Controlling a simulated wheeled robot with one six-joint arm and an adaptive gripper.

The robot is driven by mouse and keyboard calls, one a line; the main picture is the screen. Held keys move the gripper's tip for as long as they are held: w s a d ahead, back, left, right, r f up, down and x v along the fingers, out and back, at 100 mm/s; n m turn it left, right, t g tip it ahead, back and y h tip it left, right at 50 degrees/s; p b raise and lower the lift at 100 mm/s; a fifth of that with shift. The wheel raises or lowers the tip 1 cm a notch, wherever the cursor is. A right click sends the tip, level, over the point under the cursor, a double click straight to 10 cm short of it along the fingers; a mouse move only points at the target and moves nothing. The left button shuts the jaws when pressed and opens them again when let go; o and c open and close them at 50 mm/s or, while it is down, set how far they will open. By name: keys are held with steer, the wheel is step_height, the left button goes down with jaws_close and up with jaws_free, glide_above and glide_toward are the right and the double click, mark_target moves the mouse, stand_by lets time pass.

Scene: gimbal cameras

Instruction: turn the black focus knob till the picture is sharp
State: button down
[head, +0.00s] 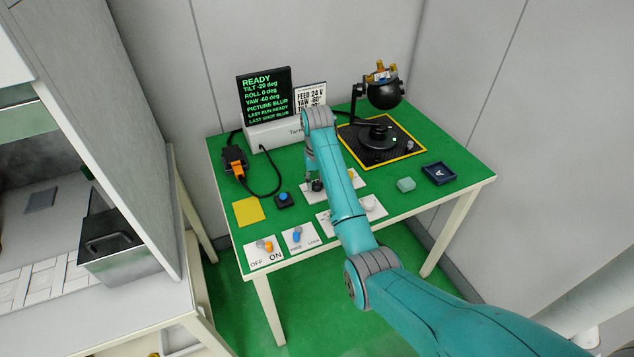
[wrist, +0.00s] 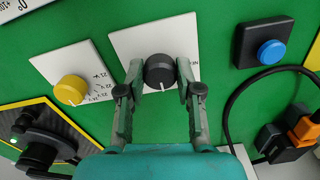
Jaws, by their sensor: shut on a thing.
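The black focus knob (wrist: 160,72) sits on a white plate (wrist: 124,44) in the wrist view, with a white pointer mark facing the near side. My gripper (wrist: 159,92) has one finger on each side of the knob and is shut on it. In the head view my gripper (head: 313,184) is over the green table, partly hidden by my arm. The screen (head: 266,97) at the back reads READY, TILT -20 deg, ROLL 0 deg, YAW -60 deg and PICTURE BLUR. The black round camera (head: 385,94) stands on a gimbal at the back right.
A yellow knob (wrist: 71,90) is beside the black one. A blue button (wrist: 271,52) lies on the other side, near a black cable and an orange plug (wrist: 306,128). Orange and blue switches (head: 297,236) line the front left.

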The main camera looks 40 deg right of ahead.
steer(key=c, duration=0.8)
jaws_free()
steer(key=shift+o, duration=0.2)
